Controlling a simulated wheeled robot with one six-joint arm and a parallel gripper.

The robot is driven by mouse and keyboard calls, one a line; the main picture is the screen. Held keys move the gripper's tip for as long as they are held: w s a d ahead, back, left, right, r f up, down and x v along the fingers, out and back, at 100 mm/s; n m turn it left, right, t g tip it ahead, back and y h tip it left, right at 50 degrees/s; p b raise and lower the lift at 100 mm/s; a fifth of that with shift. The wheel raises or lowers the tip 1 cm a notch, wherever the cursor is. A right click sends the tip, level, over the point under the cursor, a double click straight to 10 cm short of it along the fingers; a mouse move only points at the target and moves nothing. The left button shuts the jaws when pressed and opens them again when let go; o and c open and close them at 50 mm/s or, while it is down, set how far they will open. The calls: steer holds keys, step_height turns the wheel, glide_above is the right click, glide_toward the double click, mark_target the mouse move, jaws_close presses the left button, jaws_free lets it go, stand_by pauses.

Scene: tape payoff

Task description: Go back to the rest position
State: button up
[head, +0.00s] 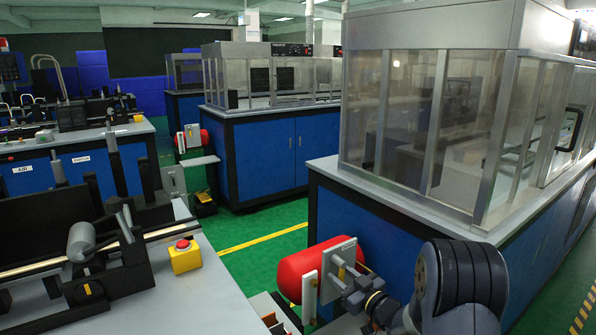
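My arm reaches in from the lower right of the head view, its rounded grey and black joint large in front. My gripper (357,286) is small and dark, beside the tape payoff's metal plate (337,272). I cannot tell whether it touches the plate or whether its fingers are open or shut. The payoff's red cylinder (300,268) lies behind and left of the plate. No tape can be made out in the gripper. The lower part of the payoff is partly hidden by my arm and the frame edge.
A blue machine with a clear-walled enclosure (420,130) stands close on the right. A workbench (200,300) with black fixtures and a yellow box with a red button (185,257) is at left. Green floor with a yellow line (262,238) lies open between them.

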steer(key=shift+w+d+n, duration=0.15)
steer(key=shift+d+n, duration=0.05)
steer(key=shift+n, duration=0.6)
